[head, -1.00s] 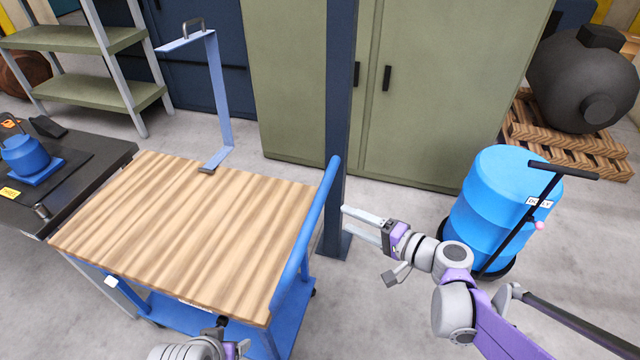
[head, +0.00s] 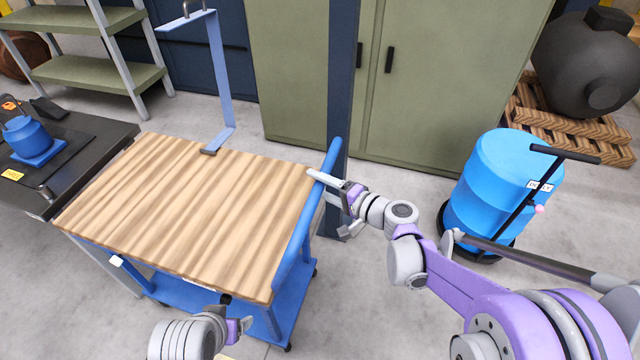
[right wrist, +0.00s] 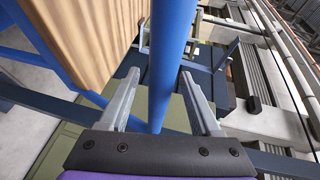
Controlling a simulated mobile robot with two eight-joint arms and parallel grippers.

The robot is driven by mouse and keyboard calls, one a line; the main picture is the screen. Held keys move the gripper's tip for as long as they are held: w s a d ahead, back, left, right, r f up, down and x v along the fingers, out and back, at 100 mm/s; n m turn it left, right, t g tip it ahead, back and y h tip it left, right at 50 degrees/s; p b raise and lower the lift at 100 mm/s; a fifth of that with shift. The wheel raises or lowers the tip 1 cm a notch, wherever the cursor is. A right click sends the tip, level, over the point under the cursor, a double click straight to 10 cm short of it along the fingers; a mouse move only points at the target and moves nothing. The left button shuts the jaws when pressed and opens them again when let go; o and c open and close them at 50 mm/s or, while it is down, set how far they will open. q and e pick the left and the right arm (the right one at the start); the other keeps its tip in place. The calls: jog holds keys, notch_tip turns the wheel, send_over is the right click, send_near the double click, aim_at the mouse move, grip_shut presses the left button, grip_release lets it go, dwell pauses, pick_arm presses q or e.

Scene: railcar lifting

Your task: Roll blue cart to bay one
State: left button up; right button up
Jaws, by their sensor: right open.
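The blue cart has a wooden top (head: 190,210), a blue lower shelf (head: 195,300) and a blue push handle (head: 300,225) along its right side. My right gripper (head: 318,183) is at the far part of the handle. In the right wrist view the blue handle bar (right wrist: 172,65) runs between the two open fingers (right wrist: 160,100), and a gap shows beside it. My left gripper (head: 240,328) is at the near right corner of the cart, low in the head view. Its fingers are too small and partly hidden to read. No bay one marking can be made out.
A dark blue post (head: 343,100) stands just behind the handle, before a green cabinet (head: 430,90). A blue drum (head: 500,185) on a dolly stands at right. A dark bench (head: 85,150) is close at the cart's left. A blue angled bracket (head: 220,90) rises behind the top.

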grip_shut()
dwell(1.4)
